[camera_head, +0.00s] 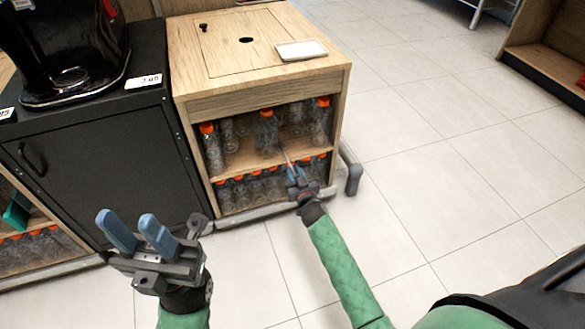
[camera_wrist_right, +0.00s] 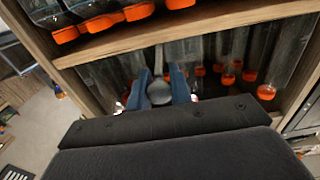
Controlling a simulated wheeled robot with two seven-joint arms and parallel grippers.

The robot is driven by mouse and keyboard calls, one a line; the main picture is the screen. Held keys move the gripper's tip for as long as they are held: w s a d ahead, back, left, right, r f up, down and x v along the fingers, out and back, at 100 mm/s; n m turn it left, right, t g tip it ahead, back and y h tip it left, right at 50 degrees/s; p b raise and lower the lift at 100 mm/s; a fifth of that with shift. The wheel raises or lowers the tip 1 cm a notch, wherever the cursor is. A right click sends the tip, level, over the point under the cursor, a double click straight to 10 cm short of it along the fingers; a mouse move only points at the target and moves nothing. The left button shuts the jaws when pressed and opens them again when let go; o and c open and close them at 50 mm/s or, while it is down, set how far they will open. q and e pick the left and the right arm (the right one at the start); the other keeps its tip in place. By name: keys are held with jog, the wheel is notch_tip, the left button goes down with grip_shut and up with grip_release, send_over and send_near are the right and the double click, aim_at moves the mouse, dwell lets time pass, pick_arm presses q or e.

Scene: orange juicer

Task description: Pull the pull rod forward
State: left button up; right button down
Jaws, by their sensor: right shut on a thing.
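The pull rod, a thin grey rod with a rounded end (camera_wrist_right: 158,92), shows between the blue fingers in the right wrist view. In the head view it is a thin pale line (camera_head: 285,153) at the front of the wooden cabinet (camera_head: 260,98), partly hidden by the gripper. My right gripper (camera_head: 292,170) is shut on the rod at the cabinet's open front, by the lower shelf; it also shows in the wrist view (camera_wrist_right: 159,78). My left gripper (camera_head: 126,224) is open and empty, low in front of the black cabinet (camera_head: 100,150).
Bottles with orange caps (camera_head: 267,125) fill two shelves close around my right gripper. A white tray (camera_head: 301,50) lies on the cabinet top. A black machine (camera_head: 65,50) stands on the black cabinet. The tiled floor (camera_head: 430,150) to the right is clear.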

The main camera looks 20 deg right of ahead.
jog(key=c, duration=1.3)
grip_release()
jog(key=shift+s, duration=0.45)
jog(key=s+p, duration=0.1)
jog(key=s, duration=0.5)
jog(key=shift+s+d, duration=0.1)
jog(key=shift+s, duration=0.3)
